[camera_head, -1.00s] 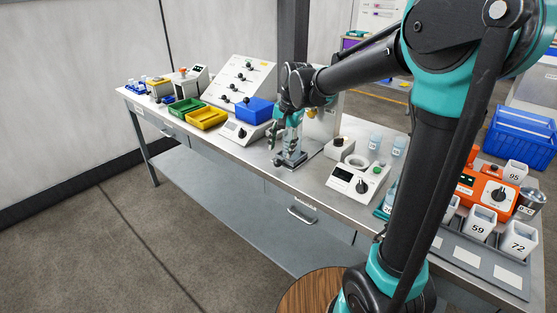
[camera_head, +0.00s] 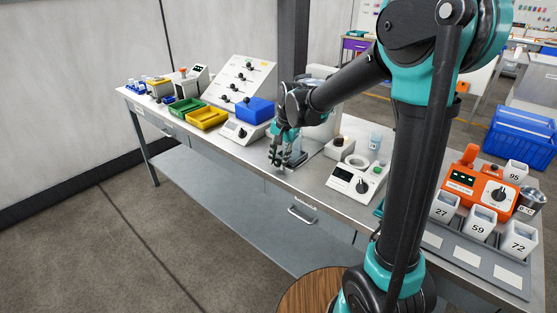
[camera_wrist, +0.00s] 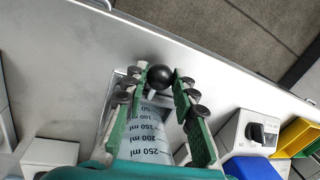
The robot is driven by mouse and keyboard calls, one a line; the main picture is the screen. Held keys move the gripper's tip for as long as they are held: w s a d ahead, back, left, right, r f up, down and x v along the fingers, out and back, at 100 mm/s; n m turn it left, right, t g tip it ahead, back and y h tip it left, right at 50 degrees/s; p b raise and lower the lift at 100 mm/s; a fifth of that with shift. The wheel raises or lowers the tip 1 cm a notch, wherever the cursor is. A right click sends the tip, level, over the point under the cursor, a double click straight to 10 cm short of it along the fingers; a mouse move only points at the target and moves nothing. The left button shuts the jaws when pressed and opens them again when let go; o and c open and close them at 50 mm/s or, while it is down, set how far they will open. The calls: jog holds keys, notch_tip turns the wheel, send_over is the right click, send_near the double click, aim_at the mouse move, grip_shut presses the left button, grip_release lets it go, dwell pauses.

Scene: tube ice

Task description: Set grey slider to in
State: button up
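My gripper (camera_head: 279,164) is low over the front part of the bench, in front of a grey metal fixture (camera_head: 297,160). In the wrist view my gripper (camera_wrist: 158,76) has its two green fingers apart. A round black knob (camera_wrist: 160,77) lies between the fingertips, with a narrow gap visible on each side. I take the knob and the grey metal frame around it (camera_wrist: 108,108) to be the grey slider. A clear graduated vessel (camera_wrist: 146,140) marked up to 250 ml shows between the fingers. My gripper hides part of the fixture in the head view.
A white device with a black dial (camera_head: 358,181) stands right of the fixture. A blue bin (camera_head: 256,110), yellow tray (camera_head: 207,118) and sloped panel with black knobs (camera_head: 240,85) are to the left. The bench's front edge is close to my gripper.

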grip_shut()
jog(key=w+d, duration=0.1)
jog(key=w, duration=0.1)
jog(key=w+d, duration=0.4)
jog(key=shift+w, duration=0.3)
jog(key=o, duration=0.8)
grip_release()
jog(key=shift+c, duration=0.2)
